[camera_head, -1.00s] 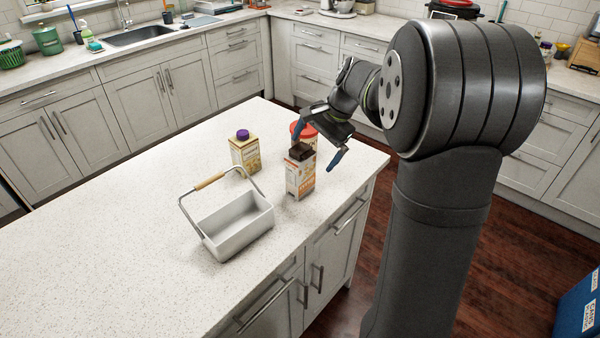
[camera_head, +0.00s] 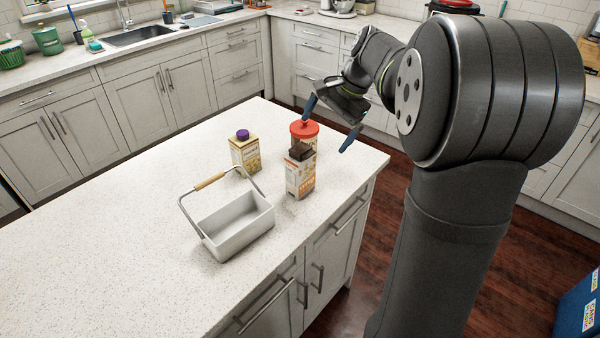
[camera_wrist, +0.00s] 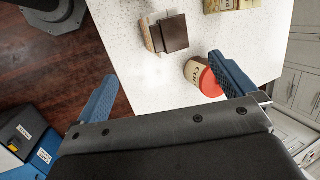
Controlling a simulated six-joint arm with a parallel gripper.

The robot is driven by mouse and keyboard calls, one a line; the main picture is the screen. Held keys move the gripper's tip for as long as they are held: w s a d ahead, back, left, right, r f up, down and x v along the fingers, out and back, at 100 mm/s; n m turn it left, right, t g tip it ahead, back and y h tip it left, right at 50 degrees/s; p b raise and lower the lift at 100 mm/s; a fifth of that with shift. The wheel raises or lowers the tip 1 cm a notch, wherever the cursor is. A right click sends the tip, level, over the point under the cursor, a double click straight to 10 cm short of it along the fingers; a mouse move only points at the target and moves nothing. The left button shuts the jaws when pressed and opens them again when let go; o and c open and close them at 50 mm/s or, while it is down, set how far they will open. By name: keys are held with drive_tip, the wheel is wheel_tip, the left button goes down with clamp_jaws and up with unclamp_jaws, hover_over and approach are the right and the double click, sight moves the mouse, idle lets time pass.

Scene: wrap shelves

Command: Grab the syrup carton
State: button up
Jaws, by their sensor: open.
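Two cartons stand upright on the island counter; their labels are too small to tell which is syrup. One carton has a dark brown top and a white-and-orange body (camera_head: 300,180), near the counter's right edge. The other is yellowish with a purple cap (camera_head: 245,155), further left. My gripper (camera_head: 329,123) is open and empty, above and behind the brown-topped carton, near the red-lidded tub (camera_head: 304,131). In the wrist view the brown-topped carton (camera_wrist: 173,35) lies ahead, beyond the fingertips. The tub (camera_wrist: 194,72) is close to the right finger. The yellowish carton is cut off at the top.
A white basket (camera_head: 238,228) with a raised wooden-grip handle stands left of the brown-topped carton. The left part of the island counter (camera_head: 110,250) is clear. The island's right edge drops to a dark wooden floor (camera_head: 345,300).

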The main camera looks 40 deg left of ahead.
sight(300, 149)
drive_tip(key=shift+v, duration=1.65)
drive_tip(key=shift+c, duration=0.7)
drive_tip(key=s+a+r+m+t, duration=0.15)
drive_tip(key=s+m, duration=0.25)
drive_tip(key=m, duration=1.4)
drive_tip(key=shift+m+t, duration=0.3)
drive_tip(key=shift+t, duration=0.05)
drive_tip(key=x, duration=1.1)
drive_tip(key=shift+a+r, duration=0.15)
drive_tip(key=shift+a, duration=0.1)
drive_tip(key=shift+y, duration=0.3)
drive_tip(key=shift+d+x, duration=0.15)
drive_tip(key=shift+x, duration=1.2)
drive_tip(key=shift+d+x, duration=0.15)
drive_tip(key=shift+x, duration=1.25)
drive_tip(key=shift+w, duration=0.2)
